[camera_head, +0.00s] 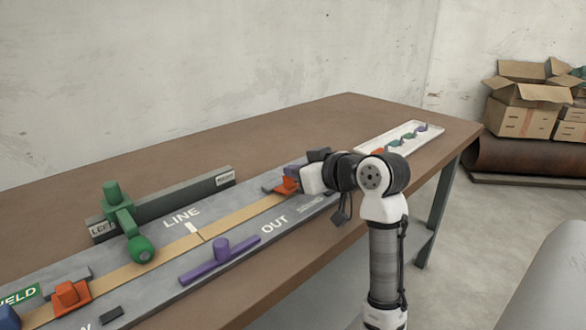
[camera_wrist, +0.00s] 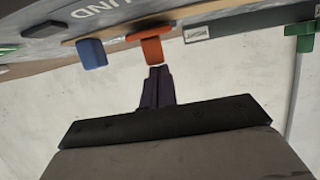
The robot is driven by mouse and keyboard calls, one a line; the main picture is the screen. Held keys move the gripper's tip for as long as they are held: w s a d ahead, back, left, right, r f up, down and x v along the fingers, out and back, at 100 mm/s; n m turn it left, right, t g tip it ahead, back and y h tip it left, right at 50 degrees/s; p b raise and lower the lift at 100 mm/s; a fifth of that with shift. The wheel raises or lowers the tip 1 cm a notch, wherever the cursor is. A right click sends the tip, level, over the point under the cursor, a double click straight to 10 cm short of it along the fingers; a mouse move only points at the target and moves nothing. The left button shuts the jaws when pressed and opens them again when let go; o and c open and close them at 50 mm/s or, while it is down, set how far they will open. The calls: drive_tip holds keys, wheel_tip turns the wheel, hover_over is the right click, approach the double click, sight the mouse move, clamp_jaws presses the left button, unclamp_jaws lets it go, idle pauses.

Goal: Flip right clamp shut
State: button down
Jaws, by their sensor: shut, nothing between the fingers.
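An orange clamp (camera_head: 285,186) stands at the right end of the tan strip on the long grey board (camera_head: 215,255), and I take it as the right clamp. Its orange block also shows in the wrist view (camera_wrist: 152,48), just ahead of my fingertips. My gripper (camera_wrist: 157,75) is shut and empty, its dark fingers pointing at this block. Whether they touch it I cannot tell. In the head view my gripper (camera_head: 297,169) is right at the clamp and hides part of it. A second orange clamp (camera_head: 70,293) stands near the left end of the board.
A blue block (camera_wrist: 91,54) stands beside the orange one. A green lever (camera_head: 122,225) stands by the dark rail (camera_head: 170,205). A purple bar with a knob (camera_head: 219,256) lies at the board's front. A white tray (camera_head: 398,139) holds small parts at the table's right end.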

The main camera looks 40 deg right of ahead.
drive_tip(key=shift+w, duration=0.1)
drive_tip(key=shift+w+f, duration=0.25)
drive_tip(key=shift+w, duration=0.45)
